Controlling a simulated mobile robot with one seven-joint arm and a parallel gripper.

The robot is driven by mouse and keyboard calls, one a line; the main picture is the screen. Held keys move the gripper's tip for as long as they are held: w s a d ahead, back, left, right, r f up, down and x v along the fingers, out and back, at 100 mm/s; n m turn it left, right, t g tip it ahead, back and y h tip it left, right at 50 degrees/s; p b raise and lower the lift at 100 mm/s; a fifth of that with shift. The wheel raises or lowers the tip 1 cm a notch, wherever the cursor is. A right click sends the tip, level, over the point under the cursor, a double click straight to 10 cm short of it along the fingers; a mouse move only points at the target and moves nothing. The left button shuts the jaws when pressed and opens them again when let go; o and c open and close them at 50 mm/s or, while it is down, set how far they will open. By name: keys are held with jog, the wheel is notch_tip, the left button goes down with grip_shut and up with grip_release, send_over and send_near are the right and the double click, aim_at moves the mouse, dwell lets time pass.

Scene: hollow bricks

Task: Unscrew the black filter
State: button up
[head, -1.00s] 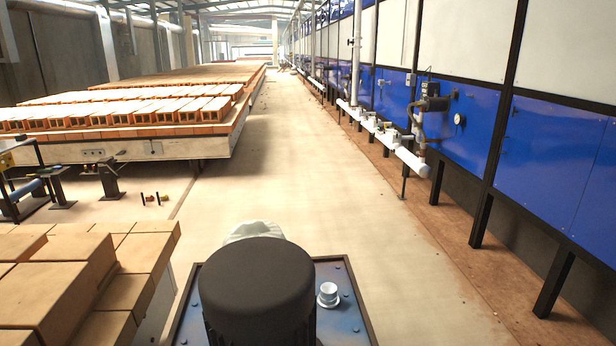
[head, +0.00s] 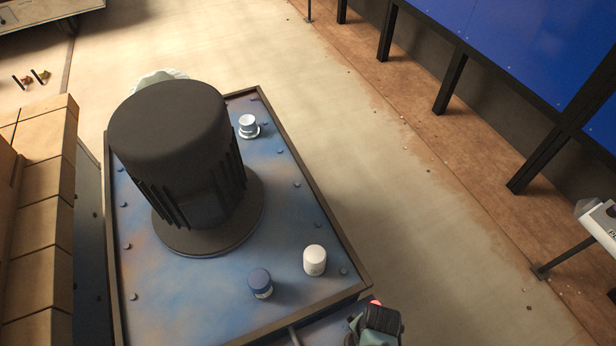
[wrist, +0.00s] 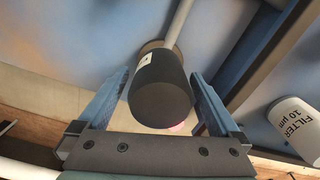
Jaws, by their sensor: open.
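The black filter (wrist: 160,98) is a short dark cylinder with a small white label in the wrist view. Its far end meets a round brownish fitting near a pale pipe. My gripper (wrist: 160,78) has two blue fingers, open, one on each side of the filter. Narrow gaps show beside the filter, and I cannot tell if either finger touches it. In the head view a dark and teal shape (head: 380,322) shows at the bottom edge by the machine corner. I cannot tell which part of it is gripper and which is filter.
A white filter marked "FILTER 10 µm" (wrist: 298,125) is at the right of the wrist view. The blue machine top (head: 290,215) bears a large black motor (head: 175,150), a white cap (head: 315,260), a blue cap (head: 260,283) and a silver cap (head: 248,126). Bricks (head: 45,195) stand left.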

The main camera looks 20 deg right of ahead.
jog(key=m+p, duration=0.1)
jog(key=m, duration=0.7)
jog(key=shift+m+p, duration=0.3)
jog(key=c, duration=1.5)
jog(key=shift+n, duration=1.5)
jog(key=shift+n, duration=1.4)
jog(key=shift+n, duration=1.5)
